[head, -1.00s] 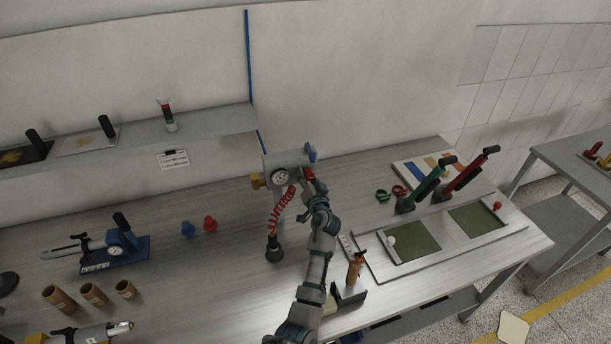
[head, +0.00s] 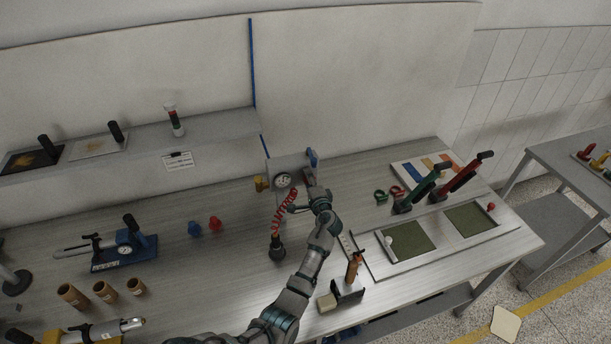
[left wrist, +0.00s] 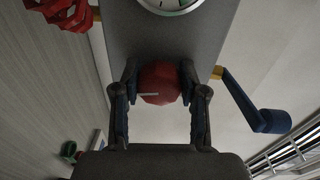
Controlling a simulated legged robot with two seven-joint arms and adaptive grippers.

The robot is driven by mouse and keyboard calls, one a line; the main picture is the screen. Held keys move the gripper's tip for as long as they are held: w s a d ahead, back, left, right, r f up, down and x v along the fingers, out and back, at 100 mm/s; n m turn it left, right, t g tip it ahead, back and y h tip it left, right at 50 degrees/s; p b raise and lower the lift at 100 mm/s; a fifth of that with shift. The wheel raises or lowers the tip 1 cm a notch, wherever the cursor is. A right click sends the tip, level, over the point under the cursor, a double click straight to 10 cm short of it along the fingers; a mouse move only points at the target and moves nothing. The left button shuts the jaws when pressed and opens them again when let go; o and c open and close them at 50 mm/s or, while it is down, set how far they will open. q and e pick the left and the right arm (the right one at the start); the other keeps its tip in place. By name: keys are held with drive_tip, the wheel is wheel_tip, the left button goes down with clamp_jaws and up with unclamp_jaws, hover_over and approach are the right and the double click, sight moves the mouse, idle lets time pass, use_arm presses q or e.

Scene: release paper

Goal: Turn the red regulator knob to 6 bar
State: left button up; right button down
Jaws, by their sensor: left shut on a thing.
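The red regulator knob (left wrist: 160,83) is on the face of a grey regulator box (left wrist: 207,40), below its round gauge (left wrist: 170,3). My left gripper (left wrist: 160,90) has a finger on each side of the knob and is shut on it; a pale line marks the knob's front. In the head view the box (head: 296,165) and gauge (head: 283,181) stand at the back of the bench, and my left gripper (head: 309,190) reaches the box's front right, hiding the knob. The gauge reading is too small to tell. My right gripper does not show.
A red coiled hose (head: 284,212) hangs left of my left arm to a black-based nozzle (head: 277,248). A blue lever (head: 313,158) is at the box's right and a yellow fitting (head: 262,183) at its left. Red and green handled tools lie to the right.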

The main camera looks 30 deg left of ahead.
use_arm(q)
drive_tip(key=m+p, duration=0.1)
drive_tip(key=m, duration=0.1)
drive_tip(key=d+m+p, duration=0.1)
drive_tip(key=shift+w+f+m, duration=0.1)
drive_tip(key=shift+f+m, duration=0.05)
drive_tip(key=shift+m, duration=0.25)
drive_tip(key=m+p, duration=0.1)
drive_tip(key=m, duration=0.1)
drive_tip(key=shift+f+m+p, duration=0.1)
drive_tip(key=shift+m+p, duration=0.2)
drive_tip(key=m, duration=0.3)
drive_tip(key=shift+f+g+p, duration=0.15)
drive_tip(key=shift+g+p, duration=0.15)
drive_tip(key=shift+f+m+y, duration=0.1)
drive_tip(key=shift+m+y, duration=0.2)
drive_tip(key=shift+m, duration=1.4)
drive_tip(key=shift+a, duration=0.1)
drive_tip(key=o, duration=0.9)
drive_tip(key=shift+o, duration=1.2)
drive_tip(key=shift+r, duration=0.2)
